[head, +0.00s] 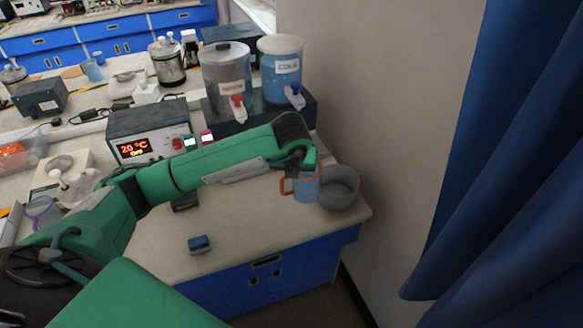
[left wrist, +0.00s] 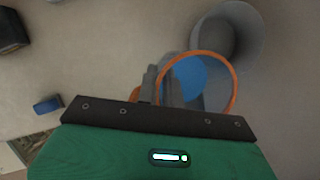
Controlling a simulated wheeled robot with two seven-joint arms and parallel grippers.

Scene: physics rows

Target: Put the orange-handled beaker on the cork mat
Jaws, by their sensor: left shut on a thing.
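The orange-handled beaker (head: 307,188) is blue and clear with an orange rim and handle. It is at the right end of the bench, at my left gripper (head: 300,171), which is shut on it. In the left wrist view the beaker's orange rim and blue inside (left wrist: 205,82) show beside the gripper fingers (left wrist: 160,86). I cannot tell whether its base touches the bench. A small tan flat piece (head: 72,72) lies far back on the left; I cannot tell whether it is the cork mat. My right gripper is not in view.
A grey bowl (head: 340,188) stands right beside the beaker, near the bench's right end. A heater box with a red display (head: 148,130) and two dispensers (head: 228,75) stand behind my arm. A small blue block (head: 199,244) lies near the front edge. The bench around it is clear.

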